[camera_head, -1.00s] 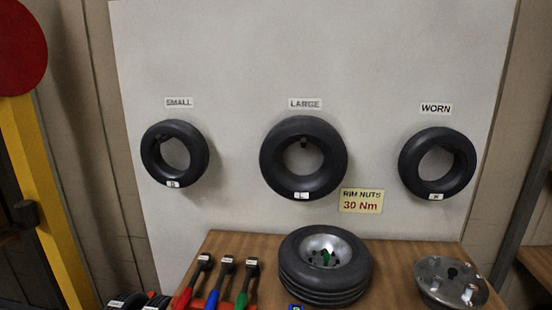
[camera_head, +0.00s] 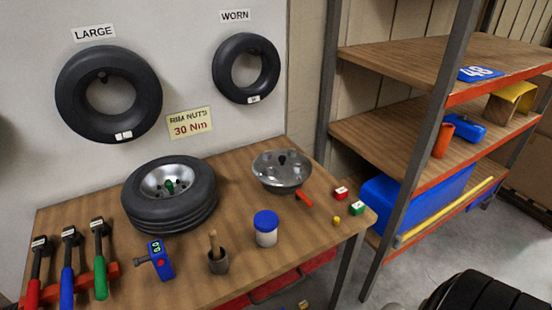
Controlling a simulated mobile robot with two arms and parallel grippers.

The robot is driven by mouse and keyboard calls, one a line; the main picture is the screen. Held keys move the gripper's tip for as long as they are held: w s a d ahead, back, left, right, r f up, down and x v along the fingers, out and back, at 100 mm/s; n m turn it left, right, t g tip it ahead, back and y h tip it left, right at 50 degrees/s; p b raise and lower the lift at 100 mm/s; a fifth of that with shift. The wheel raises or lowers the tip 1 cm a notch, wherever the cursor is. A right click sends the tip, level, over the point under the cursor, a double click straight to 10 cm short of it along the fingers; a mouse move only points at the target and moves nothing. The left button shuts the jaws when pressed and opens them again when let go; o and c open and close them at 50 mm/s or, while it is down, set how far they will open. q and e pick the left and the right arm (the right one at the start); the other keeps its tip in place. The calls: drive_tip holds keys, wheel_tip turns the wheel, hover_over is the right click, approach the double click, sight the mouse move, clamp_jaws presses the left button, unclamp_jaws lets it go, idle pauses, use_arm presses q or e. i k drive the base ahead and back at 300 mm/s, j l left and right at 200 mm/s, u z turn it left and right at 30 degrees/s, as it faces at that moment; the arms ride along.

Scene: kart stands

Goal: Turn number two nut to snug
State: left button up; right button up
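The wheel (camera_head: 189,211), a black tyre on a silver rim (camera_head: 157,181), lies flat on the wooden bench. A green piece (camera_head: 170,186) stands at the rim's centre. The separate nuts on the rim are too small to tell apart. Torque wrenches with red (camera_head: 33,292), blue (camera_head: 67,287) and green (camera_head: 100,277) handles lean in a red rack at the bench's left. A blue device with a green display (camera_head: 157,257) stands in front of the wheel. A silver rim half (camera_head: 282,170) lies at the back right. Neither gripper shows in view.
A sign reading "RIM NUTS 30 Nm" (camera_head: 190,124) hangs on the board below the large tyre (camera_head: 70,92) and worn tyre (camera_head: 226,72). A blue-lidded jar (camera_head: 266,236) and a cup with a brush (camera_head: 218,263) stand on the bench (camera_head: 310,228). Shelving (camera_head: 405,58) stands at right.

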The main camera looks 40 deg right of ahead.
sight(271, 171)
drive_tip(key=i+j+z, duration=0.1)
drive_tip(key=j, duration=0.3)
drive_tip(key=i+j+z, duration=0.15)
drive_tip(key=j, duration=0.25)
drive_tip(key=i+j+z, duration=0.1)
drive_tip(key=j, duration=0.3)
drive_tip(key=i, duration=0.05)
